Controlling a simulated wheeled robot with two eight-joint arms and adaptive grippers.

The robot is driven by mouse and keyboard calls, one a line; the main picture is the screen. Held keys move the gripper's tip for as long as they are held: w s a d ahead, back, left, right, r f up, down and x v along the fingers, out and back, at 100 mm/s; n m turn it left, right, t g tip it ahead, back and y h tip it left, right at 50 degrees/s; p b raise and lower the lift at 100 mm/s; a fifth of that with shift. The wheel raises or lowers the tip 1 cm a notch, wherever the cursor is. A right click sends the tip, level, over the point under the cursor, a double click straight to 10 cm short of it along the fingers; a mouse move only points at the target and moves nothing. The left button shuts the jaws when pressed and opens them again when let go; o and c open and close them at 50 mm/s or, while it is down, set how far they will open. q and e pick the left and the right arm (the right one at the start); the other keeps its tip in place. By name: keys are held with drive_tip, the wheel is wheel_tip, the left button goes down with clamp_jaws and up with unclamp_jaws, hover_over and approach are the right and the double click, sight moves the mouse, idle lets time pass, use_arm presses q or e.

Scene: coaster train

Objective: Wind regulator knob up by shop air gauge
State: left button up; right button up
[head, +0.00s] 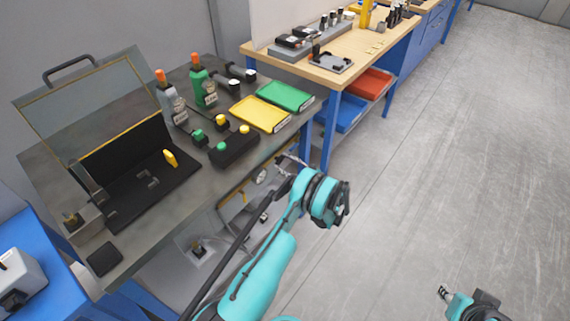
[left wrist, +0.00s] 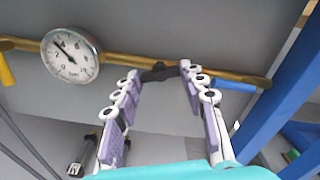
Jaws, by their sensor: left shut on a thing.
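The round white shop air gauge (left wrist: 70,54) sits on a brass pipe (left wrist: 135,62) in the left wrist view. Its dark needle points to the upper left of the dial. My left gripper (left wrist: 160,72) is to the right of the gauge, its fingers closed around a small black part on the pipe, which looks like the regulator knob. The fingers hide most of that part. In the head view my left gripper (head: 291,161) is at the bench's front edge, partly hidden by my wrist.
A blue handle (left wrist: 234,86) lies along the pipe right of the fingers. A blue bench leg (left wrist: 285,82) stands farther right. The grey bench top (head: 215,185) above carries bottles, a yellow tray (head: 260,113) and a green tray (head: 286,96). The floor at right is clear.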

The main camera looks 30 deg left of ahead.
use_arm(q)
drive_tip(key=o, duration=1.2)
drive_tip(key=shift+c, duration=0.2)
drive_tip(key=d, duration=1.2)
drive_tip(key=shift+s, duration=0.45)
